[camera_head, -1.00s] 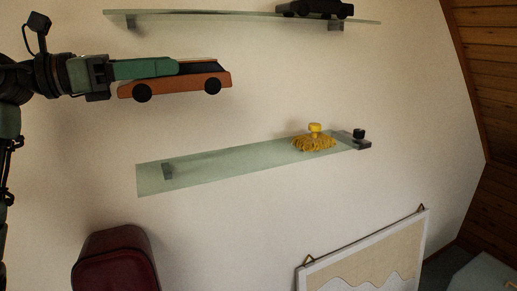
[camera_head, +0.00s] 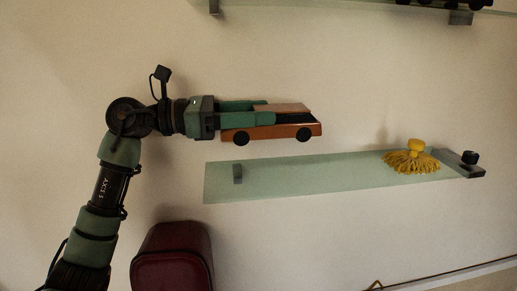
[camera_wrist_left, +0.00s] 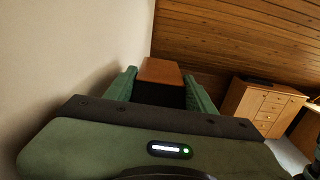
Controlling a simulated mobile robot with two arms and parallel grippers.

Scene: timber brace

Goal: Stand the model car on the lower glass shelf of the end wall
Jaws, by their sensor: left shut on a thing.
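The model car (camera_head: 292,131) is orange with dark wheels and a dark cabin. My left gripper (camera_head: 268,112) is shut on it and holds it level in the air. In the left wrist view the car (camera_wrist_left: 160,72) sits between the two green fingers of my left gripper (camera_wrist_left: 161,88). The lower glass shelf (camera_head: 310,179) runs along the wall below the car. The car appears above the shelf's left half, with a gap between them in the picture. My right gripper is not in view.
The upper glass shelf (camera_head: 350,11) is overhead. A dark red case (camera_head: 172,258) stands below left.

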